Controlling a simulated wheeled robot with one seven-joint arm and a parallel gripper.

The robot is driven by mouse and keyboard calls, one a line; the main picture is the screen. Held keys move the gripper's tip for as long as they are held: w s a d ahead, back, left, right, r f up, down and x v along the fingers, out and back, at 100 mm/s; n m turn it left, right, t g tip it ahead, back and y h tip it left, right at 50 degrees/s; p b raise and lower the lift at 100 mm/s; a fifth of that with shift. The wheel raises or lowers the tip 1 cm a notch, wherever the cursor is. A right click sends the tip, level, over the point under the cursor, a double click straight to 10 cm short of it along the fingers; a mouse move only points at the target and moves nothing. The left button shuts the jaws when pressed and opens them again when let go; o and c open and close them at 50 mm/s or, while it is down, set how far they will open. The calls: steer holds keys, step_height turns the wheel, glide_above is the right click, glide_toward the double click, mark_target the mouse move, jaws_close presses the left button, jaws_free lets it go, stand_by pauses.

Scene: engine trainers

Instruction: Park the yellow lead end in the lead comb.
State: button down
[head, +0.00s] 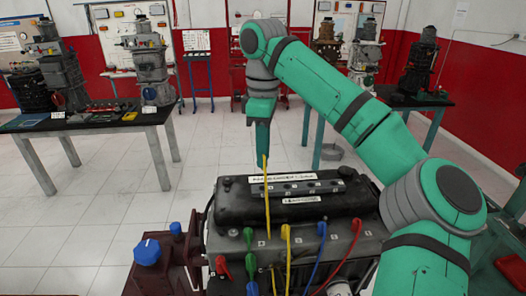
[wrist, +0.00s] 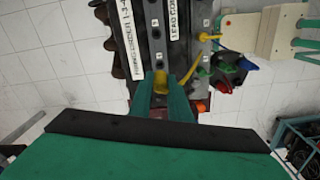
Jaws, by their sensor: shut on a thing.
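My gripper (head: 264,150) is shut on the yellow lead end (wrist: 160,82), which shows between the two green fingers in the wrist view. The yellow lead (head: 267,200) hangs from the fingertips down across the black engine cover. The lead comb (wrist: 156,46) is a strip with a row of dark holes, between the firing order label and the "LEAD COMB" label (head: 298,199). In the wrist view the held end overlaps the near end of this strip. In the head view the fingertips are above the cover. The tip of the held end is hidden.
Another yellow boot (head: 285,232) stands on the engine's front ledge, among a green boot (head: 249,237), a blue boot (head: 321,229) and red boots. A blue knob (head: 147,252) is at the left. Benches with other engines stand behind, across clear floor.

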steer(key=shift+f, duration=0.15)
steer(key=shift+f, duration=2.55)
steer(key=shift+f, duration=0.95)
stand_by(0.5)
steer(key=c, duration=1.6)
jaws_free()
steer(key=shift+o, duration=0.2)
